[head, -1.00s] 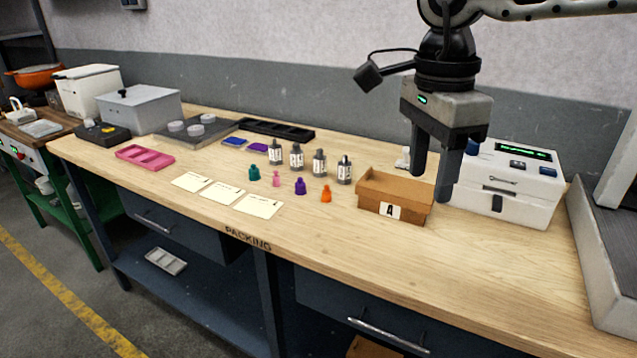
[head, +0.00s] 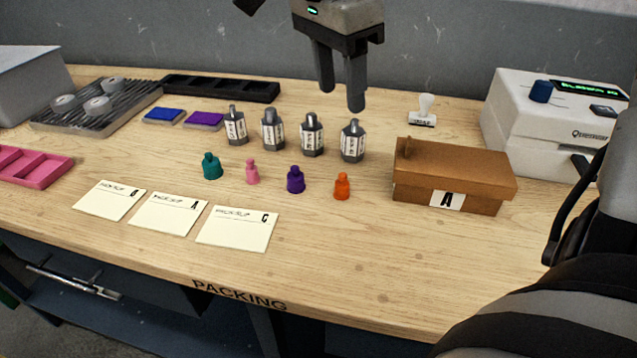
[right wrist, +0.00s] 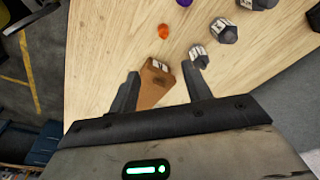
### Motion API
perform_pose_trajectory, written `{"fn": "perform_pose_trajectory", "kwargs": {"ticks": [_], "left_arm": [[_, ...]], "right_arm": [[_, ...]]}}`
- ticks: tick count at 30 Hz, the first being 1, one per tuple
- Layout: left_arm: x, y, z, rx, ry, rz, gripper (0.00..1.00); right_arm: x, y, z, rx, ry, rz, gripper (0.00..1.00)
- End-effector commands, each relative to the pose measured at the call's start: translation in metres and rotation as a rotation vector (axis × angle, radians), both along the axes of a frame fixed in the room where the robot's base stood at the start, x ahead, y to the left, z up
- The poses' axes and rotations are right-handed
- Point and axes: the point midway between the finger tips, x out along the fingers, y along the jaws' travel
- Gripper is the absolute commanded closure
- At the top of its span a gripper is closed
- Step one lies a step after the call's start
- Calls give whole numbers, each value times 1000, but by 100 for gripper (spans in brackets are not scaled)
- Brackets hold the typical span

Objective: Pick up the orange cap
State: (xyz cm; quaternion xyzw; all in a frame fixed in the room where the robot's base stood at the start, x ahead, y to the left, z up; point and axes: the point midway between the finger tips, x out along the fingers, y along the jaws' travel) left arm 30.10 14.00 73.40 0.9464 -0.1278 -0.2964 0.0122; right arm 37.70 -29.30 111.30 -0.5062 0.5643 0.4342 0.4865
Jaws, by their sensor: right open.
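The orange cap (head: 342,186) stands upright on the wooden table, left of the cardboard box marked A. It also shows in the right wrist view (right wrist: 164,31), beyond the fingertips. My right gripper (head: 341,98) is open and empty. It hangs above the back of the table, behind the bottles and higher than the cap. In the right wrist view its two fingers (right wrist: 160,78) are spread apart, with the box seen between them. My left gripper is not in view.
Purple (head: 296,180), pink (head: 252,172) and teal (head: 211,166) caps stand left of the orange one. Several grey bottles (head: 352,141) stand behind. The cardboard box (head: 420,190) is close on the right. Note cards (head: 237,229) lie in front. The table's front right is clear.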

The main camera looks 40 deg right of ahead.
Motion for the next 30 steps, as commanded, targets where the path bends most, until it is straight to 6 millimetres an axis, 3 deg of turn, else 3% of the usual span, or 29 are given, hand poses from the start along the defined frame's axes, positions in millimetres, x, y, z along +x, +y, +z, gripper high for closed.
{"fn": "perform_pose_trajectory", "kwargs": {"ticks": [1, 8, 19, 30], "left_arm": [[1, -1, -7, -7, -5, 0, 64], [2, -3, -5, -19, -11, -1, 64], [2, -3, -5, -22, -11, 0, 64], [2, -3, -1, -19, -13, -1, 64]], "right_arm": [[0, 0, -11, 0, 0, 0, 51], [-1, -3, -32, 1, 5, 0, 51], [-2, -13, -105, 1, 6, 0, 51], [-4, -18, -138, 3, 6, 0, 51]]}}
